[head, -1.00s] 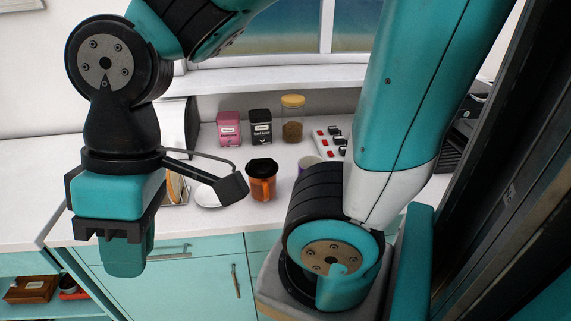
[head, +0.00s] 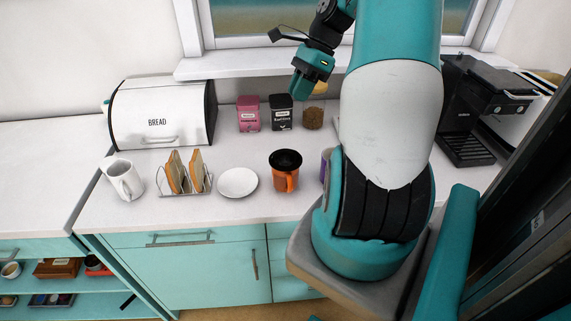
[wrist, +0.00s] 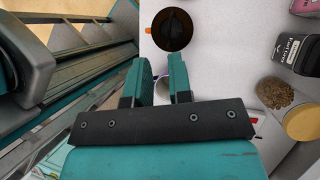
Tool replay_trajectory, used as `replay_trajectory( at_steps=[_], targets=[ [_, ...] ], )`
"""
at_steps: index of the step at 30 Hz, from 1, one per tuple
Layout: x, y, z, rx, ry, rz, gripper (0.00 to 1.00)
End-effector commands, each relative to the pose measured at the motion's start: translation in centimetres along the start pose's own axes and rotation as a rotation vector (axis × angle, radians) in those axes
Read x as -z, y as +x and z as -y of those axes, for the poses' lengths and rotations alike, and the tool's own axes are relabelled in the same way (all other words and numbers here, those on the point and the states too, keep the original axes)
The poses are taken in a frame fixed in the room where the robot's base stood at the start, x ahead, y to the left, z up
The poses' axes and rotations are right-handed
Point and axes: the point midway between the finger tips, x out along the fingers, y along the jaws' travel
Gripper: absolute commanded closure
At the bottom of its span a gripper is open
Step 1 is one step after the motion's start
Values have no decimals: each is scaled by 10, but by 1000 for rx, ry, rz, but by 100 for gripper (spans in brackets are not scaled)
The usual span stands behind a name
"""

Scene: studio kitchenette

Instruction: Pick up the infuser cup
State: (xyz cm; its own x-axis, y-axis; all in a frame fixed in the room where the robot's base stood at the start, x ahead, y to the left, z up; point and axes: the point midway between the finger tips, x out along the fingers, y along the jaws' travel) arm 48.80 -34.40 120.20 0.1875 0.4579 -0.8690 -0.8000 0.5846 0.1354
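The infuser cup, an orange cup with a black top (head: 285,180), stands upright on the white counter, right of the white plate. It also shows in the wrist view (wrist: 172,30), seen from above, with an orange bit at its left side. My gripper (head: 302,94) is raised over the back of the counter, above the jars and apart from the cup. In the wrist view my gripper's fingers (wrist: 160,62) are apart with nothing held between them. The cup lies beyond the fingertips there.
A purple mug (head: 325,165) is partly hidden by my arm. Around are a white plate (head: 237,182), toast rack (head: 188,190), white mug (head: 122,180), bread bin (head: 160,112), pink tin (head: 248,115), black tin (head: 280,113), glass jar (head: 313,118) and coffee machine (head: 470,115). Counter in front of the cup is clear.

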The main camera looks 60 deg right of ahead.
Motion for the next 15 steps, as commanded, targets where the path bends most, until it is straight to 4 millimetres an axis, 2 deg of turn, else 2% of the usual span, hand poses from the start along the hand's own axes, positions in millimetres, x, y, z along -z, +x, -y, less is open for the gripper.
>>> replay_trajectory(
  at_steps=[1, 3, 7, 11, 15],
  targets=[
    [20, -8, 1, 11, 105, 16, 80],
    [38, -14, 1, 20, 207, 30, 80],
    [52, -12, 1, 25, 295, 45, 80],
    [51, 11, 1, 21, 302, 46, 80],
    [49, 43, 2, 20, 302, 47, 80]
  ],
)
